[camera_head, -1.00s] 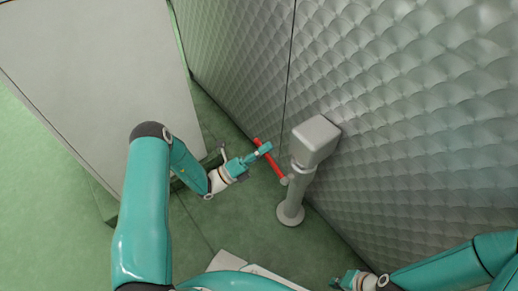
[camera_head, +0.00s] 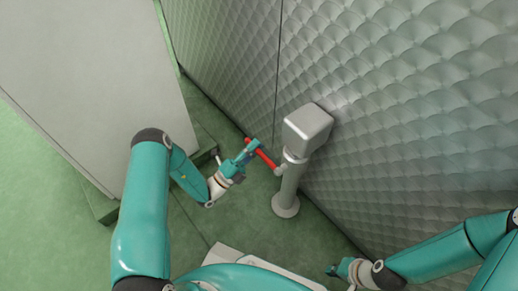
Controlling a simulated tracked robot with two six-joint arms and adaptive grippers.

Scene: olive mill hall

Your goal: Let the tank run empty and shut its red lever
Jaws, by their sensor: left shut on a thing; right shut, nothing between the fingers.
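The red lever (camera_head: 265,158) sticks out up and to the left from a grey post (camera_head: 290,185) with a box-shaped head (camera_head: 307,126). My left gripper (camera_head: 254,146) is shut on the red lever near its outer end, and its fingers cover part of the bar. The large quilted metal wall (camera_head: 400,110) behind the post looks like the tank's side; its outlet and any flow do not show. My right gripper (camera_head: 331,271) is shut and empty at the bottom, low and apart from the lever and the post.
A large pale grey cabinet-like block (camera_head: 90,80) stands at the upper left, on a green base close to my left forearm. The quilted wall bounds the right side.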

